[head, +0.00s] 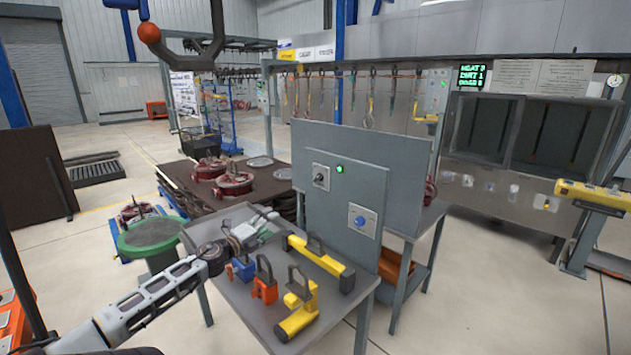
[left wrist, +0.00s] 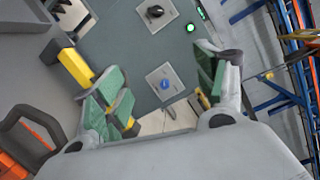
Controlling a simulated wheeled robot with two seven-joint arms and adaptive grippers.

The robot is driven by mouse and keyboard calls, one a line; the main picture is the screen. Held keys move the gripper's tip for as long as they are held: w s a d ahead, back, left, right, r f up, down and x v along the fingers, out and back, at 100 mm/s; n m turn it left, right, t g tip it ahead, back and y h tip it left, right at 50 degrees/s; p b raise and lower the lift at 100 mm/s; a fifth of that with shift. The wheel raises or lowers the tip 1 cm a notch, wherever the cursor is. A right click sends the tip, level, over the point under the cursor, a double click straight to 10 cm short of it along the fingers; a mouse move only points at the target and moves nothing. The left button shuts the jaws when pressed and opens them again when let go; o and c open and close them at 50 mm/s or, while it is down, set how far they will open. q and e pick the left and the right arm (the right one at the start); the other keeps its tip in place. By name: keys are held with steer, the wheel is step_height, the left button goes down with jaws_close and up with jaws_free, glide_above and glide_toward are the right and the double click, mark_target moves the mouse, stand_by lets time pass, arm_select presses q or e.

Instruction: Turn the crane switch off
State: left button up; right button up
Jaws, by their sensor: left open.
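An upright grey panel (head: 315,222) carries two square plates. The upper plate holds a black rotary switch (head: 321,177) with a lit green lamp (head: 339,168) beside it. The lower plate holds a round blue button (head: 361,220). I cannot read which one is the crane switch. My left gripper (head: 268,222) is open and empty, left of the panel over the grey table. In the left wrist view its fingers (left wrist: 165,66) spread toward the panel, with the blue button (left wrist: 165,84) between them and the black switch (left wrist: 155,11) near the top edge. My right gripper is not visible.
The grey table (head: 232,287) below my left arm holds yellow lifting tools (head: 320,262), an orange one (head: 264,285) and a blue one (head: 240,270). A green-rimmed drum (head: 150,236) stands left. Hooks hang from a rail behind the panel. Floor is open at right.

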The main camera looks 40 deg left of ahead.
arm_select(q)
steer(key=d+r+m+h, duration=0.2)
steer(key=d+m+h, duration=0.1)
steer(key=d+m, duration=0.3)
steer(key=shift+w+d+r+m+h, duration=0.15)
steer(key=shift+w+d+m+h, duration=0.2)
steer(key=shift+d, duration=0.5)
